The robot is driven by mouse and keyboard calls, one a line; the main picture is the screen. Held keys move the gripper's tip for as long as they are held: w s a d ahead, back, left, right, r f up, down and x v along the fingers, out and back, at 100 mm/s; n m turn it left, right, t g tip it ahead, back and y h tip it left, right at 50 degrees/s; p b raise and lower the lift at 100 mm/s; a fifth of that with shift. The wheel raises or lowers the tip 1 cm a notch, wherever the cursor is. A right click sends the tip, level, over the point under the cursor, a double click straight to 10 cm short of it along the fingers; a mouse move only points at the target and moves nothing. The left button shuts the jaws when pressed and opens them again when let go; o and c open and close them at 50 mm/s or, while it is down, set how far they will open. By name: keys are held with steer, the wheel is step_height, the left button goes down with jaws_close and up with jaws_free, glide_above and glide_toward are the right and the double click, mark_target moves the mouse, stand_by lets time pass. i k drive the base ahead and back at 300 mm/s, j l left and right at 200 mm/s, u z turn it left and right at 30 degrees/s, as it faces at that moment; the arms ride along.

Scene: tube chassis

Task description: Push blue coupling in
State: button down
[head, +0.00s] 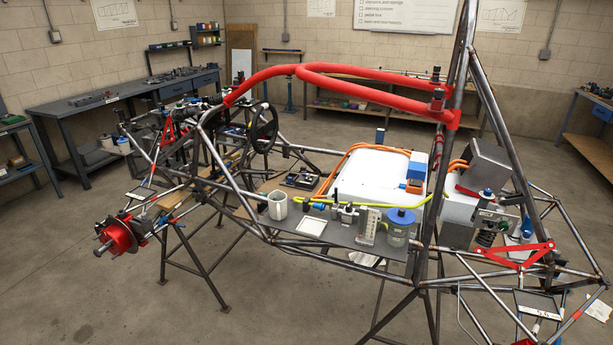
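A blue block-shaped connector (417,164) stands upright on the right part of the white box (375,180) inside the tube chassis. A lower orange and blue piece (415,186) sits just in front of it. I cannot tell which blue part is the coupling, or whether these two parts touch. Orange cables (385,151) run along the back of the white box. My gripper is not in view.
A red padded tube (350,86) crosses above the white box, and steel uprights (447,150) stand right of it. A grey shelf (345,238) in front holds a mug (277,206), a white tray (311,228) and a blue-lidded jar (399,232).

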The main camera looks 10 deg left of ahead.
mark_target(321, 207)
steer(key=i+j+u, duration=0.2)
steer(key=i, duration=0.8)
steer(key=i+j+u, duration=0.2)
steer(key=i, duration=0.75)
